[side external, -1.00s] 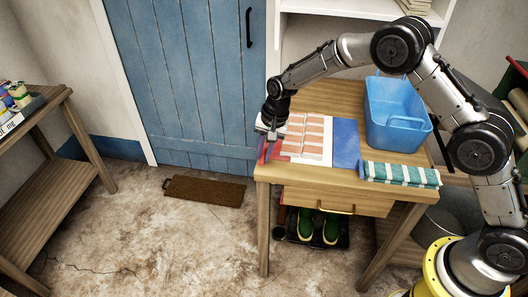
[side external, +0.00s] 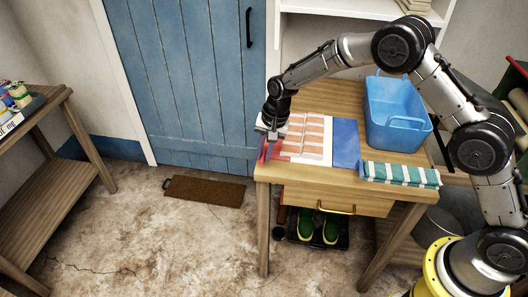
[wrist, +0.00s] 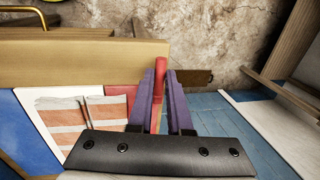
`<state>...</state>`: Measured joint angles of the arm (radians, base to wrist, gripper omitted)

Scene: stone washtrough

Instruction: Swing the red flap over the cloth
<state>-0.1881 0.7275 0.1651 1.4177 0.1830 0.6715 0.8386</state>
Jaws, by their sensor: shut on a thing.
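The cloth (side external: 304,135), white with coral stripes, lies flat on the middle of a folding board on the table. It also shows in the wrist view (wrist: 70,112). The red flap (side external: 275,151) is at the board's left side, partly hidden by my gripper. In the wrist view a red edge of the flap (wrist: 161,92) stands between my purple fingers. My gripper (side external: 265,146) is at the table's left end, shut on the red flap, beside the cloth. The blue flap (side external: 346,143) lies flat at the right of the cloth.
A blue tub (side external: 395,115) stands on the table behind the blue flap. A rolled teal-striped towel (side external: 400,174) lies at the front right. A blue door (side external: 205,80) is behind the table's left end. The floor left of the table holds a brown mat (side external: 205,190).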

